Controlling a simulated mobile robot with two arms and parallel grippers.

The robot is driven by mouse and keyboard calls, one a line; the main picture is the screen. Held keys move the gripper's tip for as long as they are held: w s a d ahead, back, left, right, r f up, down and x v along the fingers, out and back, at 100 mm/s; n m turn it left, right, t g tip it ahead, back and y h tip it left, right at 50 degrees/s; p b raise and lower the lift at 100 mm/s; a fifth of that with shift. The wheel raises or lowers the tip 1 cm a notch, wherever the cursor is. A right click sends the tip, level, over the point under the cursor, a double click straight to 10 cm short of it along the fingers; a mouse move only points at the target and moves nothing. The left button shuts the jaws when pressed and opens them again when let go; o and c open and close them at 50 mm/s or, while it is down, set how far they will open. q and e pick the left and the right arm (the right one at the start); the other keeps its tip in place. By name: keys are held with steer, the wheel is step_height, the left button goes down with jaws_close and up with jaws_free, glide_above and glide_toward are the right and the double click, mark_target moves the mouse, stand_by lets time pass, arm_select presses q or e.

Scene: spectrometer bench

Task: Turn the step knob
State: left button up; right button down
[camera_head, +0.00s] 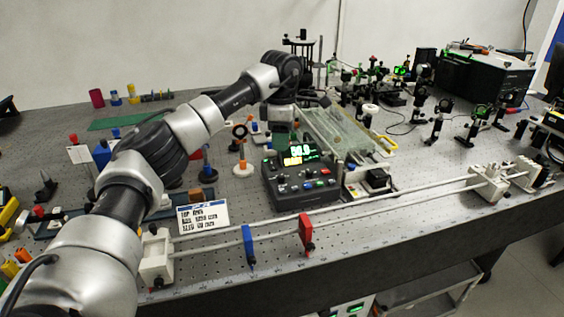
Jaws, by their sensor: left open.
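A dark control box (300,178) with a lit green and yellow display (299,154) stands near the middle of the bench. Its sloped front carries several small knobs and buttons, one red and one blue. They are too small to tell which is the step knob. My left arm reaches in from the left and bends down behind the box. My left gripper (282,124) hangs just beyond the box's back edge, open and apart from the knobs. Its fingertips are hard to make out. My right gripper is not in view.
Two white rails run along the front, with blue (249,245) and red (305,233) carriers. A white label card (203,217) stands left of the box. A clear-topped unit (345,135) is right behind it. Several optics mounts and a black instrument (485,77) fill the back right.

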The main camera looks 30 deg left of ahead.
mark_target(282, 176)
arm_select(q)
steer(key=f, duration=0.1)
steer(key=s+f, duration=0.1)
steer(key=d+f, duration=0.1)
steer(key=f, duration=0.1)
steer(key=shift+s, duration=0.25)
steer(key=f, duration=0.3)
steer(key=shift+w+a+f+p, duration=0.15)
steer(key=shift+w+f+p, duration=0.1)
steer(key=shift+p, duration=0.1)
step_height(282, 176, down, 2)
steer(key=shift+s+f, duration=0.1)
steer(key=shift+f, duration=0.1)
steer(key=c, duration=0.3)
jaws_close()
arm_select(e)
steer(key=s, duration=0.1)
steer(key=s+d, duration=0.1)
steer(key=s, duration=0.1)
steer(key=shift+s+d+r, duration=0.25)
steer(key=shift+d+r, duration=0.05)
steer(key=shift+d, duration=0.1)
